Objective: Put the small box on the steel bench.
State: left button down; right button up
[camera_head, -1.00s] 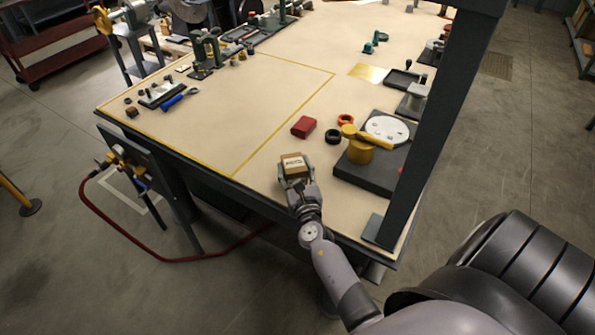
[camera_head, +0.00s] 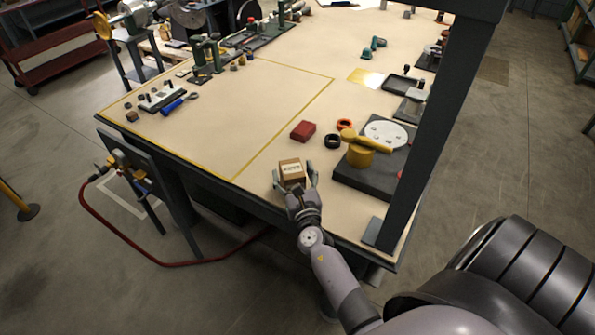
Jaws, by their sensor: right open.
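The small box (camera_head: 291,171) is brown cardboard with dark print on its side. It is on the bench top near the front edge, right of the yellow line. My right gripper (camera_head: 295,182) is open, with one finger on each side of the box and its palm toward the near side. I cannot tell whether the fingers touch it. The bench (camera_head: 225,115) has a beige top with a dark edge. My left gripper is not in view.
A red block (camera_head: 303,131), a black ring (camera_head: 333,141) and an orange ring (camera_head: 345,124) lie beyond the box. A dark plate (camera_head: 365,179) with a yellow tool (camera_head: 360,154) stands to the right, near a dark post (camera_head: 440,110). The yellow-lined area at left is largely clear.

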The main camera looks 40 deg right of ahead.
jog(key=b+v, duration=0.2)
jog(key=v, duration=1)
jog(key=w+a+f+m+g+y, duration=0.1)
jog(key=w+a+f+m+y, duration=0.15)
jog(key=m, duration=0.35)
jog(key=w+a+f+m+y, duration=0.1)
jog(key=a+m, duration=0.2)
jog(key=m, duration=0.4)
jog(key=s+a+f+m+g+y, duration=0.1)
jog(key=s+a+f+m+g, duration=0.15)
jog(key=f, duration=0.55)
jog(key=s+a+f+m+g+y, duration=0.1)
jog(key=s+a+f+m+y, duration=0.15)
jog(key=f, duration=0.55)
jog(key=s+f+m+g, duration=0.55)
jog(key=s+f, duration=0.95)
jog(key=f, duration=0.4)
jog(key=s+d+f+m+g, duration=0.1)
jog(key=s+f, duration=0.3)
jog(key=s, duration=0.6)
jog(key=s+d+f+m+g, duration=0.1)
jog(key=s+f+m+g, duration=0.3)
jog(key=s, duration=0.6)
jog(key=shift+f+g, duration=0.3)
jog(key=shift+f, duration=0.45)
jog(key=shift+m, duration=0.25)
jog(key=shift+c, duration=0.5)
